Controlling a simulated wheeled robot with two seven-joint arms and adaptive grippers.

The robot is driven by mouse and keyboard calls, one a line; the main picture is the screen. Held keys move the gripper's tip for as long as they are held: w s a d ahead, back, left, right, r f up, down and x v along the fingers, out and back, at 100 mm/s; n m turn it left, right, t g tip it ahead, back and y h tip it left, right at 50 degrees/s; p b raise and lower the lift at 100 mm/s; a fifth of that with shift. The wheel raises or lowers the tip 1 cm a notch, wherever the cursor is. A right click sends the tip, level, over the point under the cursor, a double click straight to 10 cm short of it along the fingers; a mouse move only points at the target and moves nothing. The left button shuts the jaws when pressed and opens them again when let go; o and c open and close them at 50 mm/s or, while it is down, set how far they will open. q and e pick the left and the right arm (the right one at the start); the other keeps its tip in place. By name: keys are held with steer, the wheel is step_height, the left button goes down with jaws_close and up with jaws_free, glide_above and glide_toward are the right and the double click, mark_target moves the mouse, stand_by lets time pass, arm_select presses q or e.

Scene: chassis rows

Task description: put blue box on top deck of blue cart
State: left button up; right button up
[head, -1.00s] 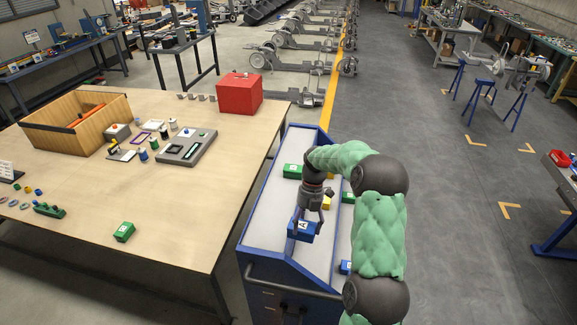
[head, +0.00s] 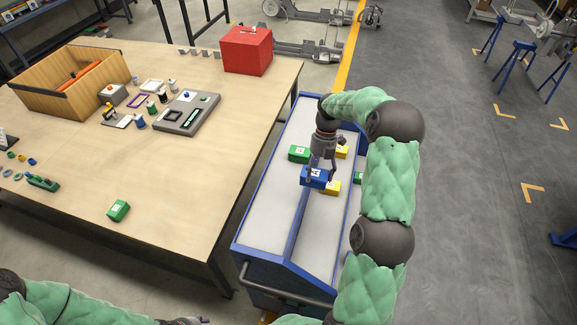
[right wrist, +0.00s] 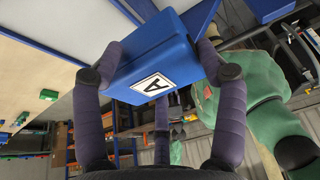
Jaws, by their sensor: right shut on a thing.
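The blue box (head: 314,178) with a white label is held in my right gripper (head: 321,170). In the right wrist view the box (right wrist: 160,55) sits between the fingers, its "A" label facing the camera. In the head view it appears over the top deck of the blue cart (head: 265,215), beside the deck's long divider. I cannot tell whether it touches the deck. A dark end of my left arm, likely its gripper (head: 184,321), barely shows at the bottom edge; its fingers cannot be made out.
A green box (head: 299,153) and yellow boxes (head: 330,187) lie close around the held box. The near part of the deck looks bare. Left of the cart stands a wooden table (head: 190,190) with a red box (head: 247,50), a wooden crate (head: 65,95) and a green box (head: 118,210).

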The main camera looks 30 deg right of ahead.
steer(key=w+a+f, duration=0.2)
steer(key=a, duration=0.1)
steer(key=w+a+f+p, duration=0.1)
steer(key=w+a+f, duration=0.1)
steer(key=a+f, duration=0.1)
steer(key=w+a+f+p, duration=0.1)
steer(key=w+a+f, duration=0.1)
steer(key=a+f, duration=0.1)
steer(key=shift+w+a, duration=0.4)
steer(key=shift+a, duration=0.4)
steer(key=shift+w+a+f+p, duration=0.3)
steer(key=shift+a+f, duration=0.1)
steer(key=shift+f, duration=0.2)
steer(key=shift+p+x, duration=0.4)
steer(key=shift+x, duration=0.5)
steer(key=shift+w+d+f, duration=0.2)
steer(key=shift+d+f, duration=0.05)
steer(key=shift+f, duration=0.4)
steer(key=shift+s+f, duration=0.1)
steer(key=shift+a, duration=0.1)
steer(key=o, duration=1.7)
steer(key=shift+f, duration=0.1)
steer(key=shift+o, duration=0.2)
